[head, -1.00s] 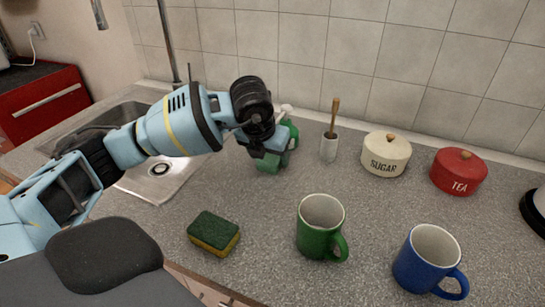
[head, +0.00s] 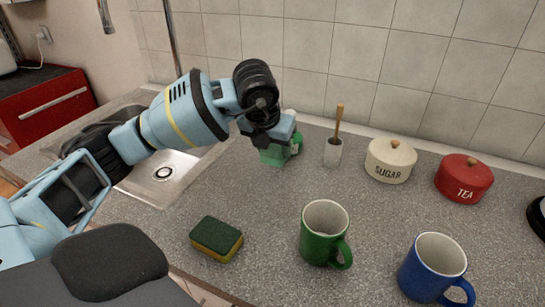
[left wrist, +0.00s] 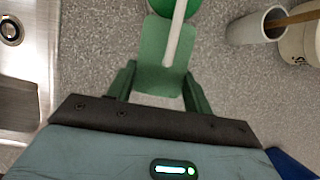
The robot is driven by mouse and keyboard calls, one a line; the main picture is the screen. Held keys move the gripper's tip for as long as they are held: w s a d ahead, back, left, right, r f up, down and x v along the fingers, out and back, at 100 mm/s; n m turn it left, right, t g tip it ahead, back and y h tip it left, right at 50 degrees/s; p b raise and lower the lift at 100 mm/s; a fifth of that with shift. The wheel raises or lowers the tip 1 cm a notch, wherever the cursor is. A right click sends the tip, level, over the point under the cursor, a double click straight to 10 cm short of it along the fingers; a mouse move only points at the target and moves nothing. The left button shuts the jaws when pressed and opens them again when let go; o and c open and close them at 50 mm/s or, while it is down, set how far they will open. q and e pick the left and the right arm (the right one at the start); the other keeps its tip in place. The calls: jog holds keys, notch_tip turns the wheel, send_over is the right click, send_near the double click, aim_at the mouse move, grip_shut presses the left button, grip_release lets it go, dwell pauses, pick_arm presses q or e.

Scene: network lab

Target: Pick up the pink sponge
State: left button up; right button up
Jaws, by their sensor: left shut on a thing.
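No pink sponge shows. The only sponge, dark green over yellow (head: 216,239), lies flat on the counter near its front edge. My left gripper (head: 276,152) is at the back of the counter beside the sink, well away from that sponge. Its green fingers are shut on a green thing with a white rod, which shows between them in the left wrist view (left wrist: 160,80). In the head view part of this green thing (head: 297,145) shows behind the fingers; my gripper hides the rest. My right gripper is not in view.
A green mug (head: 315,247) and a blue mug (head: 420,280) stand right of the sponge. A white pot with a wooden handle (head: 333,153), a sugar jar (head: 388,165) and a tea jar (head: 463,184) stand along the back. The sink (head: 145,190) is left. Mid-counter is clear.

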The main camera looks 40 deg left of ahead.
pick_arm(q)
jog(key=w+d, duration=0.1)
jog(key=d, duration=0.4)
jog(key=w+d+b, duration=0.1)
jog(key=d, duration=0.5)
jog(key=w+d, duration=0.2)
jog(key=d, duration=0.4)
jog(key=shift+d+f+b, duration=0.2)
jog(key=shift+b, duration=0.15)
